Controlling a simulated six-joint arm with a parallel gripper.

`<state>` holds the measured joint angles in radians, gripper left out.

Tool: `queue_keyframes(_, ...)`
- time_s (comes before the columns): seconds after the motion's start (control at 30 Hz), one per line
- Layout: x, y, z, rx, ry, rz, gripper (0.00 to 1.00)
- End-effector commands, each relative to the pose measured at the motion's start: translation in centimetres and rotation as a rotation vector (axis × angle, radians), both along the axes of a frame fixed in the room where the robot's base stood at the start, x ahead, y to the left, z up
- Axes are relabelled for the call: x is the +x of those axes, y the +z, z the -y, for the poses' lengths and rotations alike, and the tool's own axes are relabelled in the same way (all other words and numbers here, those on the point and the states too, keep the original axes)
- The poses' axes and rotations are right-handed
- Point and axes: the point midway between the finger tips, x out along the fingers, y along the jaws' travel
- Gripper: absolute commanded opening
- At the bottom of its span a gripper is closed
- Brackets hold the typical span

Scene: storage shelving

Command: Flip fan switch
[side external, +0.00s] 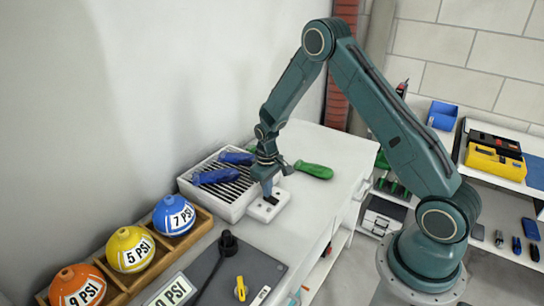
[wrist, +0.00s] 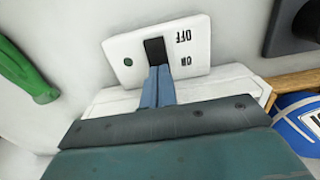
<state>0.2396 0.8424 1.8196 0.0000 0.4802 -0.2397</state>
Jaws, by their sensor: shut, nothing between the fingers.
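The fan switch is a white plate with a black rocker (wrist: 155,50). In the wrist view it carries a green dot and the words ON and OFF, which appear upside down. In the side view the switch plate (side external: 258,213) lies on the white bench top in front of a white slatted box (side external: 237,209), perhaps the fan. My gripper (side external: 268,196) is shut and empty, pointing down over the switch. In the wrist view its closed fingertips (wrist: 159,70) are at the near end of the rocker; I cannot tell whether they touch it.
Blue-handled tools (side external: 218,176) lie on the slatted box. A green handle (side external: 314,171) lies right of my gripper. A wooden rack (side external: 195,237) with blue, yellow and orange PSI balls stands front left. A dark panel (side external: 262,268) with a yellow knob is in front.

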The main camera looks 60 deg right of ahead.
Motion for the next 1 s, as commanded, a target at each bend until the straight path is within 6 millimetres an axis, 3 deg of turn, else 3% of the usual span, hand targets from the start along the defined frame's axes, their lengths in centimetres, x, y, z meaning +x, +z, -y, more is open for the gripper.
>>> queue_keyframes(0.73, 0.0, -0.7, 0.0, 0.000, 0.000, 0.000, 0.00)
queue_keyframes(1.0, 0.0, 0.3, 0.0, 0.000, 0.000, 0.001, 0.00)
